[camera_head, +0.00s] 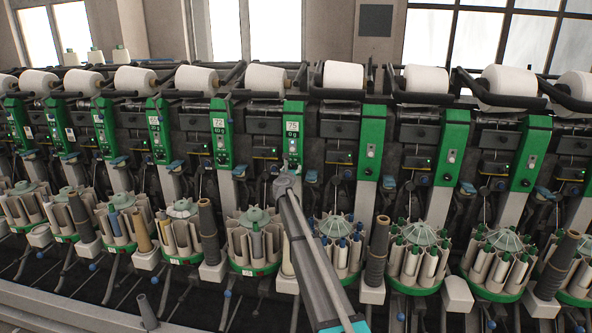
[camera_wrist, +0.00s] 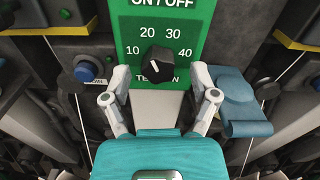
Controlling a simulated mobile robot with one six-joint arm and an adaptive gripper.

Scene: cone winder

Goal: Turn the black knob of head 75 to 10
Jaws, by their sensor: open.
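The black knob (camera_wrist: 158,60) sits on a green panel (camera_wrist: 190,14) in the wrist view, with 10, 20, 30 and 40 printed around it and a partly covered TENSION label below. A small pale mark shows on the knob's face, but I cannot tell surely which number it points to. My gripper (camera_wrist: 160,72) is open, with one finger on each side of the knob and a gap to it on both sides. In the head view, the panel of head 75 (camera_head: 293,143) stands above my arm's end, and the knob is not clearly seen there.
A blue button (camera_wrist: 87,70) is left of the panel, and a teal part (camera_wrist: 240,100) sits close to the right finger. In the head view, neighbouring green panels such as head 72 (camera_head: 221,145) flank head 75, with bobbin carousels (camera_head: 255,265) below.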

